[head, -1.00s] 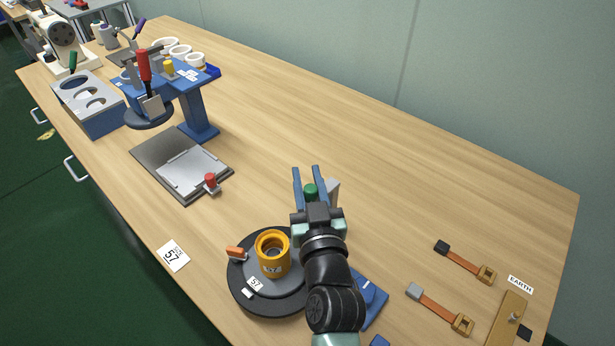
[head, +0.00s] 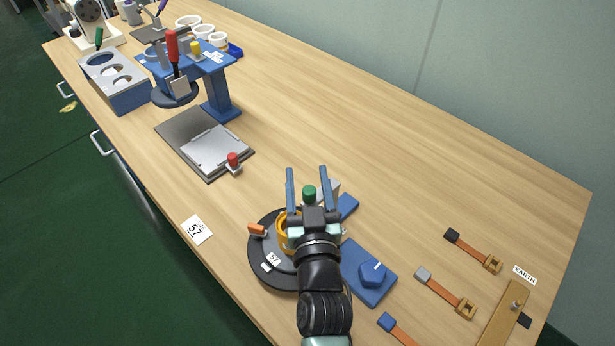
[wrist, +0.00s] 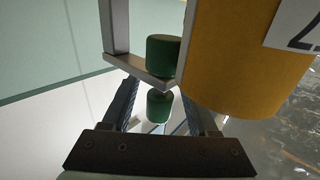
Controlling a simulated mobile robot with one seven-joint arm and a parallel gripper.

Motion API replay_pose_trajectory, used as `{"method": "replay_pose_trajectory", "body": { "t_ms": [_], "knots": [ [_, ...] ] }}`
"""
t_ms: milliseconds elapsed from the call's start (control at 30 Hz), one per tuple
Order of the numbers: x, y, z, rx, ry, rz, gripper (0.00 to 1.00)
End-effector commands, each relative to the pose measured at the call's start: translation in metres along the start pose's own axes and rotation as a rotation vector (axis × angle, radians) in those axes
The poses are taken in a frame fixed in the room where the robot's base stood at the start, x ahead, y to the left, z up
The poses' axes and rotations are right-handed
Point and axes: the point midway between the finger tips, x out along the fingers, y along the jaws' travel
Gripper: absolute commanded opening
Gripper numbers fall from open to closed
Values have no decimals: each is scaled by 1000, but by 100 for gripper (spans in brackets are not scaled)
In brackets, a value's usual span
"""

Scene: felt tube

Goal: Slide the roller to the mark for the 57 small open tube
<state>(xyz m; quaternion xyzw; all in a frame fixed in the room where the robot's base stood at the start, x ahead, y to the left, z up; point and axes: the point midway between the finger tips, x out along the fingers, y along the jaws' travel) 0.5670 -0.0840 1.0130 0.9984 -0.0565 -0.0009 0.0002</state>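My gripper (head: 307,170) is open above the round black fixture (head: 260,268), its two blue fingers apart. A green knob (head: 310,192) shows between the fingers. In the wrist view, a green cylinder (wrist: 159,106) sits between the fingers (wrist: 160,92), with gaps visible on both sides. A second green cylinder (wrist: 162,55) stands by a grey metal bracket (wrist: 142,68). The yellow-orange cup (head: 282,232) on the fixture is partly hidden by my gripper; its labelled side fills the right of the wrist view (wrist: 245,60). I cannot tell which part is the roller or see its mark.
A card reading 57 (head: 196,230) lies left of the fixture. A blue plate with a hexagonal knob (head: 372,273) is at right. Straps (head: 445,293) and an EARTH-labelled bar (head: 500,318) lie farther right. A blue press (head: 220,90) stands behind.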

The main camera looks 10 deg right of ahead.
Motion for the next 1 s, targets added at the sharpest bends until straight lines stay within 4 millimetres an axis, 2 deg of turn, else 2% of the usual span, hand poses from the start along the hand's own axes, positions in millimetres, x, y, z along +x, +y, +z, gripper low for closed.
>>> {"method": "replay_pose_trajectory", "body": {
  "t_ms": [167, 333, 800, 1000],
  "knots": [
    [0, 0, 0, 0, 1, 0, 60],
    [-12, 0, 1, 0, 0, 1, 60],
    [-95, 0, 3, -1, -3, 0, 60],
    [-119, 0, 2, 0, -2, -1, 60]
  ]
}}
